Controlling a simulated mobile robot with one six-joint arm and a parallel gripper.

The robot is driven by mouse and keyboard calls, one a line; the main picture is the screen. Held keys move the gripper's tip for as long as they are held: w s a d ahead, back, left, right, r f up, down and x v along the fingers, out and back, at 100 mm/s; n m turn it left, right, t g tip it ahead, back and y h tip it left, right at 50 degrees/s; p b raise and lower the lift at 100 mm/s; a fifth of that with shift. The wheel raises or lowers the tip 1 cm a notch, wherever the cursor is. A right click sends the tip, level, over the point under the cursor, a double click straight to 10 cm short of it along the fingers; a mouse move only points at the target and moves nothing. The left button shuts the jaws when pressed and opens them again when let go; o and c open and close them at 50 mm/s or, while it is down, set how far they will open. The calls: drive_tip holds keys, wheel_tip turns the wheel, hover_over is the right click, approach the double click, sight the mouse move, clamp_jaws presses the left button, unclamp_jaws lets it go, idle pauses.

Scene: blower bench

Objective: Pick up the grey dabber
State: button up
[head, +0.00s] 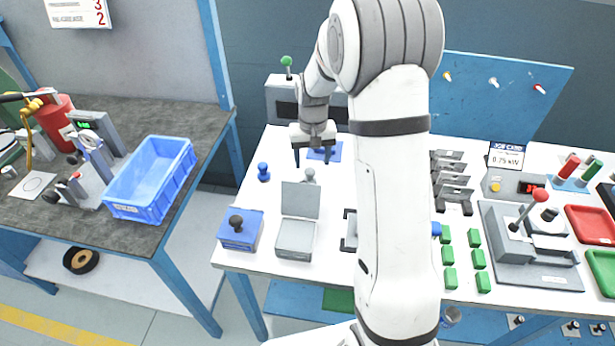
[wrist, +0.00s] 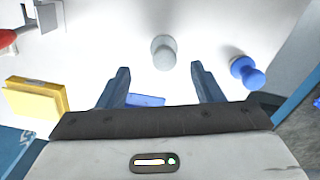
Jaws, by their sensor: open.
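The grey dabber (head: 309,175) stands on the white bench, just in front of my gripper in the head view. In the wrist view the grey dabber (wrist: 163,52) shows beyond the fingertips, roughly between their lines and apart from both. My gripper (head: 312,163) is open and empty, pointing down above the bench near a flat blue pad (head: 334,152). Its two fingers also show in the wrist view (wrist: 160,70). A similar blue dabber (head: 263,172) stands to the left of the grey one; it appears to the right in the wrist view (wrist: 246,72).
An open grey box (head: 296,238) and a blue box with a black knob (head: 240,231) stand toward the bench's front. A yellow block (wrist: 36,97) is left in the wrist view. A grey machine with a green knob (head: 283,98) stands behind. My arm hides the bench's middle.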

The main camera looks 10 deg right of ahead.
sight(310, 168)
drive_tip(key=f, duration=0.5)
drive_tip(key=f+p, duration=0.1)
drive_tip(key=f, duration=0.1)
drive_tip(key=shift+w+a+f, duration=0.15)
drive_tip(key=shift+w+a, duration=0.1)
drive_tip(key=shift+w, duration=0.1)
drive_tip(key=c, duration=1.1)
